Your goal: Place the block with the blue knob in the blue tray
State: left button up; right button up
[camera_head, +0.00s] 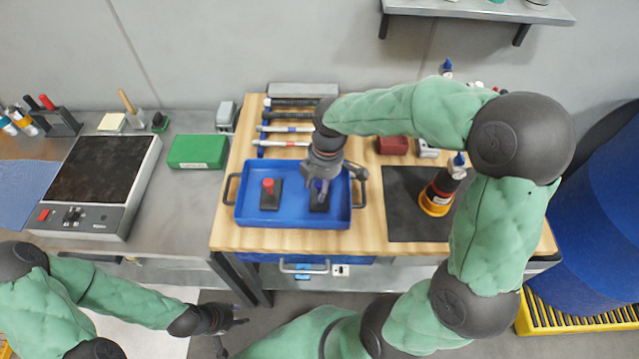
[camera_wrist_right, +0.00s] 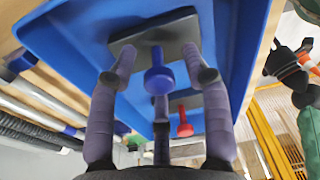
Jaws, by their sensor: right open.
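The block with the blue knob has a dark base (camera_wrist_right: 152,36) and a blue knob (camera_wrist_right: 159,78). It is in the right half of the blue tray (camera_head: 300,221), where it appears to rest on the floor. My right gripper (camera_head: 321,190) is over it, fingers pointing down and apart on either side of the knob, seemingly not gripping it. In the head view the gripper partly hides this block (camera_head: 318,207). A dark block with a red knob (camera_head: 268,190) stands in the tray's left half. My left gripper (camera_head: 238,314) hangs empty in front of the bench, fingers spread.
The tray stands on a wooden worktop (camera_head: 385,238). A green box (camera_head: 196,152) and a hotplate (camera_head: 100,170) are on the left.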

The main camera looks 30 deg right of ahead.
notch_tip(320, 180, up, 12)
jog(key=d+p, duration=0.1)
jog(key=p, duration=0.3)
jog(key=shift+s+d, duration=0.15)
jog(key=shift+s, duration=0.05)
